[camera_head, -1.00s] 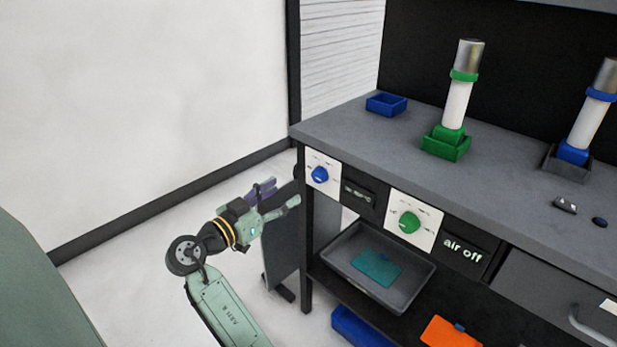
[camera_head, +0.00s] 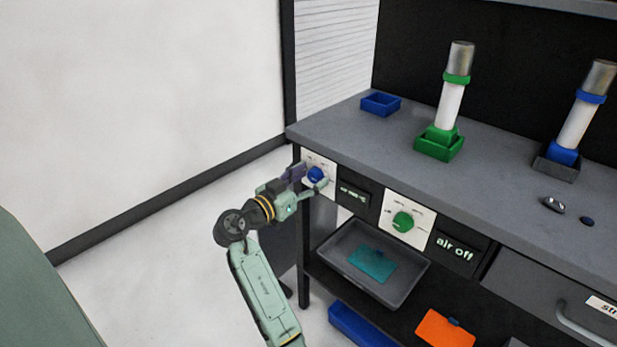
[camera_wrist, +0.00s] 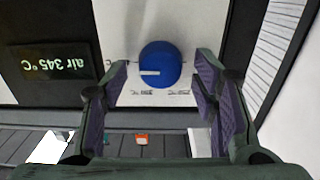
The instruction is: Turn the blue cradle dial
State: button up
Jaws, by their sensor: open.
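The blue dial (camera_head: 316,174) sits on a white panel at the left end of the bench front. In the wrist view the blue dial (camera_wrist: 160,65) is a round knob with a pale pointer mark towards the left. My gripper (camera_head: 308,182) is open in front of it. In the wrist view the purple-padded fingers of my gripper (camera_wrist: 162,82) stand on either side of the dial's lower part, with gaps on both sides. I cannot tell how deep the fingertips reach. A dark display (camera_wrist: 52,68) beside the panel reads "air 345°C".
A green dial (camera_head: 403,222) on its own white panel is to the right, beside a display (camera_head: 457,250) reading "air off". A grey tray (camera_head: 412,288) is below. White cylinders stand in a green holder (camera_head: 438,150) and a blue holder (camera_head: 562,158) on top.

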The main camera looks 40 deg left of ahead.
jog(key=c, duration=1.2)
jog(key=shift+o, duration=0.2)
